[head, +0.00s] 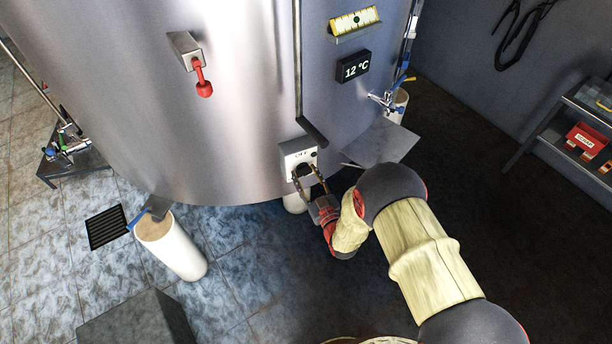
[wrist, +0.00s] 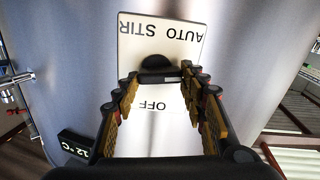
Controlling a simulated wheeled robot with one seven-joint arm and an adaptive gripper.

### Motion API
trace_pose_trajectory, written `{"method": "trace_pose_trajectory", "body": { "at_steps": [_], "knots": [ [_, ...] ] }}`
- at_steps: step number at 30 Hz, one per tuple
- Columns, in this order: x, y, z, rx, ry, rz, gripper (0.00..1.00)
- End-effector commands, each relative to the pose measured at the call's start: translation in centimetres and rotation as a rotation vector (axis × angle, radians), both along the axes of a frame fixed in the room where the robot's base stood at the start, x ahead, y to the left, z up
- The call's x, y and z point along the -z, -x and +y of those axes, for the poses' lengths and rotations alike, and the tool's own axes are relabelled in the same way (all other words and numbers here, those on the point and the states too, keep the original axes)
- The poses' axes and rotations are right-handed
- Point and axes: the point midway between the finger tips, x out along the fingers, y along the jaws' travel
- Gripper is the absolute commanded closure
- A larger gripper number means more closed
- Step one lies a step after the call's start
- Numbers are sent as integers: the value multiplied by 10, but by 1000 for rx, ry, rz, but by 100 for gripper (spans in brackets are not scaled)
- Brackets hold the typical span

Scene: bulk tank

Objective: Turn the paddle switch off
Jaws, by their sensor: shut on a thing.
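The paddle switch is on a white box (head: 292,149) low on the front of the steel tank. In the wrist view its white plate (wrist: 189,52) shows AUTO, STIR and OFF upside down. My gripper (head: 305,174) is at the box in the head view. In the wrist view my gripper (wrist: 160,82) has its fingertips on both sides of the paddle and is shut on it. The fingers hide the paddle's ends, so its exact setting is hard to tell.
A pipe (head: 312,130) runs down the tank just above the box. A grey plate (head: 382,143) sticks out to the right. A red-handled lever (head: 202,82) and a 12 °C display (head: 353,66) are higher up. A white tank leg (head: 172,247) stands lower left.

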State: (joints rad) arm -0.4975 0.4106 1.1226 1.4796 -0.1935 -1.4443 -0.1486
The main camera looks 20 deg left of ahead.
Motion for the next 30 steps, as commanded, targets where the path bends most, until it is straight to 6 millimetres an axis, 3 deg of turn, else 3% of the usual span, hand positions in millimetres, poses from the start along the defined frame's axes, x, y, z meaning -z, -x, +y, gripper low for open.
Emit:
{"method": "trace_pose_trajectory", "body": {
  "at_steps": [11,30],
  "knots": [
    [0,-1,0,0,-90,73,83],
    [-1,-3,-3,0,-538,442,83]
  ]
}}
